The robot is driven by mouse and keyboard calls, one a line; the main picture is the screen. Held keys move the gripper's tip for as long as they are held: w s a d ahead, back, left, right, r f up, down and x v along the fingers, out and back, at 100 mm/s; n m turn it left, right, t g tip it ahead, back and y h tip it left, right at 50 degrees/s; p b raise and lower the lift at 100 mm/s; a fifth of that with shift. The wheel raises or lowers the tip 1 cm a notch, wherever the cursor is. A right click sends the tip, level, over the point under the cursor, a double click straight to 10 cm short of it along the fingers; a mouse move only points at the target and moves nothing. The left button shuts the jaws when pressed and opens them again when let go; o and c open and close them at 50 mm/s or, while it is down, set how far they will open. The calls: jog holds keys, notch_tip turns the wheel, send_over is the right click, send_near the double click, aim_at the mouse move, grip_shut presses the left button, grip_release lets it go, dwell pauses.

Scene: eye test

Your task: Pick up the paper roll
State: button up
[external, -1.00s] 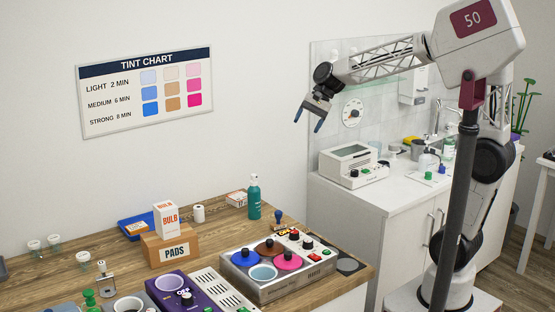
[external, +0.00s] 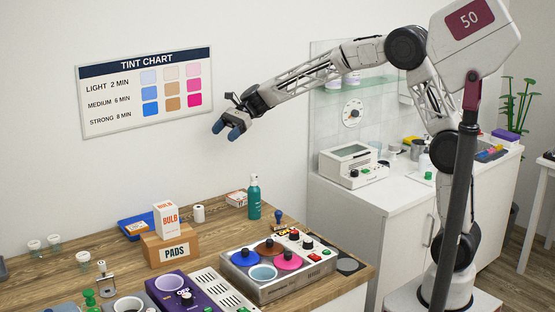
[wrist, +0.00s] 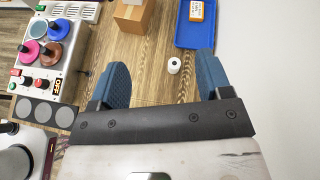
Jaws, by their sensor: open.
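The paper roll (external: 198,214) is a small white roll standing on the wooden counter, between the bulb box and the teal bottle. In the wrist view the paper roll (wrist: 174,65) shows between my two blue fingertips, nearer the right one, and farther off than they are. My gripper (external: 229,128) is in the air above the counter, up and to the right of the roll, with its fingers pointing down and left. It also shows in the wrist view (wrist: 163,78), with its fingers wide apart and nothing between them. It touches nothing.
A blue tray (external: 128,222), a PADS box (external: 171,250) with a bulb box (external: 166,219) on it, and a small carton (external: 237,198) are near the roll. A teal bottle (external: 254,200) stands right of it. A heater unit (external: 285,286) with colored pots is in front.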

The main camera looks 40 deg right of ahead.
jog(key=w+a+f+m+y, duration=0.1)
jog(key=w+a+f+m, duration=0.15)
jog(key=a, duration=0.25)
jog(key=n, duration=0.1)
send_near(199, 210)
jog(key=shift+w+a+f, duration=0.65)
jog(key=shift+w+f, duration=0.15)
jog(key=shift+f, duration=0.1)
jog(key=shift+a, duration=0.1)
jog(key=shift+x, duration=1.2)
jog(key=shift+a+f, duration=0.1)
jog(key=shift+x, duration=2.5)
jog(key=shift+s+f, duration=0.1)
jog(key=shift+c, duration=0.3)
